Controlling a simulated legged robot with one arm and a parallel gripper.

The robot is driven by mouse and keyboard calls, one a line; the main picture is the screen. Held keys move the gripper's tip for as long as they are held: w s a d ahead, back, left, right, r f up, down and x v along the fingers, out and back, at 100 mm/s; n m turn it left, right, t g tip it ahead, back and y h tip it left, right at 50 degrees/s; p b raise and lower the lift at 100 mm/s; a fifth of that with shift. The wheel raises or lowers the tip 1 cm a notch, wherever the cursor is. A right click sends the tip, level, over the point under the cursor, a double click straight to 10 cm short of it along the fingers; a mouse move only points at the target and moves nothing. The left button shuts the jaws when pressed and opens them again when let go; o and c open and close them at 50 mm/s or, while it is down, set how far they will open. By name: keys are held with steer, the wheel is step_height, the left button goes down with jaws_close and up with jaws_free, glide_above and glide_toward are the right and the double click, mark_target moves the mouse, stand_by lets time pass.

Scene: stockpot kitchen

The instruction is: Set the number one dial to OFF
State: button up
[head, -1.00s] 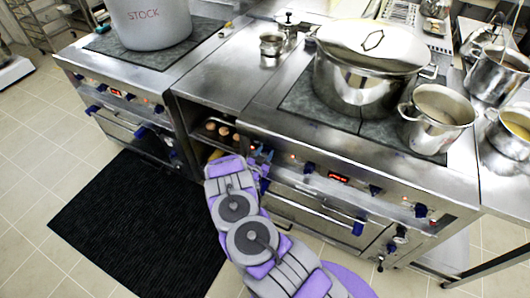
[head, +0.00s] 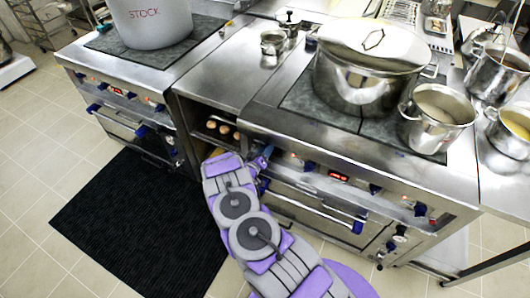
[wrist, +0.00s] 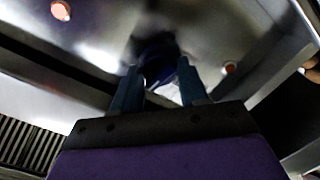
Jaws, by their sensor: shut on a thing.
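My gripper (wrist: 160,82) is at the front panel of the right-hand stove (head: 330,150). In the wrist view its two blue fingers are on either side of a dark blue dial (wrist: 158,52), shut on it. The dial's markings and number are too dark and blurred to read. In the head view my gripper (head: 262,158) is at the left end of the panel, and the held dial is mostly hidden there. Other blue dials sit further right on the panel, one near the display (head: 309,166) and one beyond it (head: 375,189).
A lidded stockpot (head: 365,75) and an open pot (head: 437,118) stand on the stove top. An orange light (wrist: 61,10) and another (wrist: 229,67) show on the panel. An open shelf (head: 200,125) with eggs lies left of the stove. A black mat (head: 140,225) covers the floor.

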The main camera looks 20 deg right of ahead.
steer(key=shift+w+a+n, duration=0.15)
steer(key=shift+n, duration=1.25)
steer(key=o, duration=1)
steer(key=shift+o, duration=0.2)
steer(key=shift+a, duration=0.1)
steer(key=p+v, duration=0.2)
steer(key=v, duration=1.5)
steer(key=shift+a+f, duration=0.2)
steer(key=shift+a, duration=0.1)
steer(key=shift+w, duration=0.15)
